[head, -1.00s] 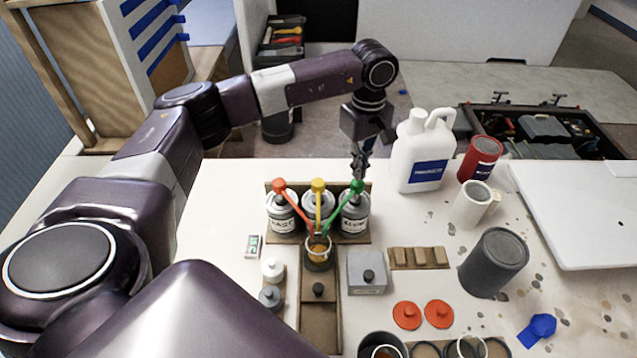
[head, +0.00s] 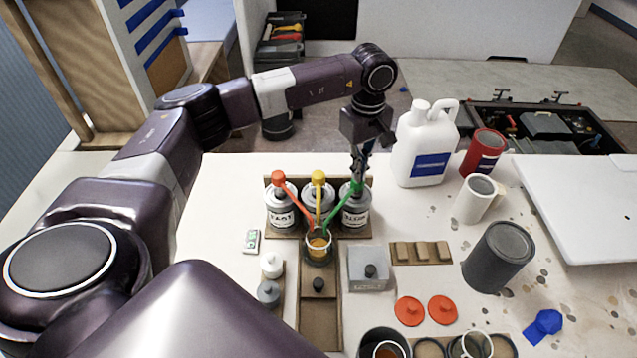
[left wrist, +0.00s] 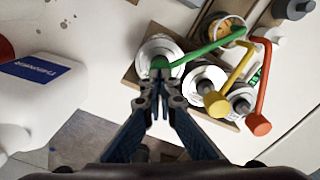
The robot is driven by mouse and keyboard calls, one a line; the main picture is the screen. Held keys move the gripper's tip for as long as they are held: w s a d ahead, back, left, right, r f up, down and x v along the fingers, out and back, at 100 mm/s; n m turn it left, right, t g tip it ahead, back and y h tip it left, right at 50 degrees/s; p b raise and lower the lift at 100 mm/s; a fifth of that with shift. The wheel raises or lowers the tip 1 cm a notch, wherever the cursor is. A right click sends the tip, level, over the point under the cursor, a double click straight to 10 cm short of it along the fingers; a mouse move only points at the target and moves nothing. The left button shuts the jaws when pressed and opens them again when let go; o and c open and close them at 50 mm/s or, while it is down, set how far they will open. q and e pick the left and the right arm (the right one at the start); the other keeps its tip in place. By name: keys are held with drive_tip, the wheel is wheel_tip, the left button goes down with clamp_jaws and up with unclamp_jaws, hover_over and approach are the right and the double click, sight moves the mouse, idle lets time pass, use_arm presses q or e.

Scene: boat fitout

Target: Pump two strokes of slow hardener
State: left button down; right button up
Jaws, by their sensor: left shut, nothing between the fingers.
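The slow hardener can (head: 355,216) carries a partly legible label, seemingly "SLOW", and a green pump (head: 352,191). The green pump also shows in the left wrist view (left wrist: 197,50), its spout reaching over a clear cup (head: 318,246) with amber contents. My left gripper (head: 358,172) is shut and empty, pointing down with its fingertips at the top of the green pump head, apparently touching it. The head sits lower than the red and yellow pump heads. In the left wrist view the shut fingertips (left wrist: 158,78) cover part of the green head. My right gripper is not in view.
The red pump (head: 279,178) on the "FAST" can and the yellow pump (head: 318,178) stand close left. A white jug (head: 421,150) stands close right of my gripper. A red can (head: 482,152), dark cylinder (head: 497,257) and grey box (head: 368,268) stand nearby.

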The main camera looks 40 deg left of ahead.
use_arm(q)
drive_tip(key=shift+f, duration=0.5)
drive_tip(key=shift+r+p, duration=1)
drive_tip(key=shift+r, duration=1.3)
drive_tip(key=shift+r+p, duration=0.8)
drive_tip(key=shift+r, duration=0.7)
